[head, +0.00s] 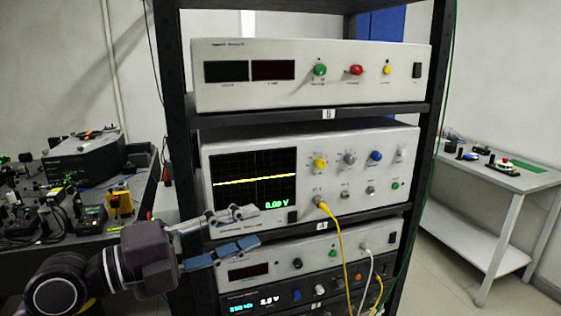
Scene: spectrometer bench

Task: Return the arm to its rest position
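My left gripper (248,228) comes in from the lower left on my dark arm. Its two fingers are spread apart and point right, with nothing between them. They are in front of the rack, near the lower left of the oscilloscope (308,180). I cannot tell whether they touch it. The oscilloscope's screen shows a yellow trace and a green reading of 0.00 V. My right gripper is not in view.
The black rack (178,120) also holds a power supply (318,88) above and more units below. A yellow cable (342,250) hangs in front. A dark bench (110,238) with equipment stands left. A white table (520,182) stands right, with open floor before it.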

